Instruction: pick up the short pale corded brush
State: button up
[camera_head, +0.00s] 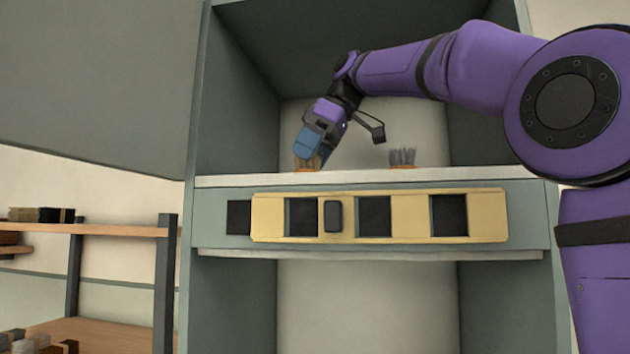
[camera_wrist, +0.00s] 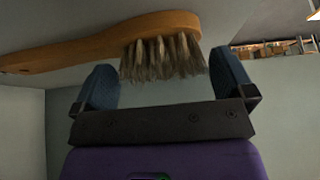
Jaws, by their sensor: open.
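My gripper (camera_head: 318,154) is over the left end of the shelf, with its blue fingers around or beside a brush (camera_head: 304,164) with an orange-brown wooden base and tan bristles. The fingers partly hide this brush. In the wrist view my gripper (camera_wrist: 164,72) is open, and a brush (camera_wrist: 162,55) with a long wooden handle and pale grey-brown bristles shows between and beyond the fingers. The bristle tufts lie between the two fingertips, with gaps visible at both sides. No cord is visible on it. I cannot tell its length against the other brush.
A second brush (camera_head: 402,159) with greyish-purple upright bristles stands to the right on the same shelf (camera_head: 355,178). The cabinet's side walls rise left and right of my arm. A yellow panel (camera_head: 408,214) with dark square openings is below the shelf edge. Side shelves (camera_head: 85,230) hold small boxes.

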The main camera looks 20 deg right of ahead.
jog(key=shift+a+f, duration=0.1)
jog(key=shift+f, duration=0.05)
jog(key=c, duration=1)
jog(key=shift+o, duration=0.2)
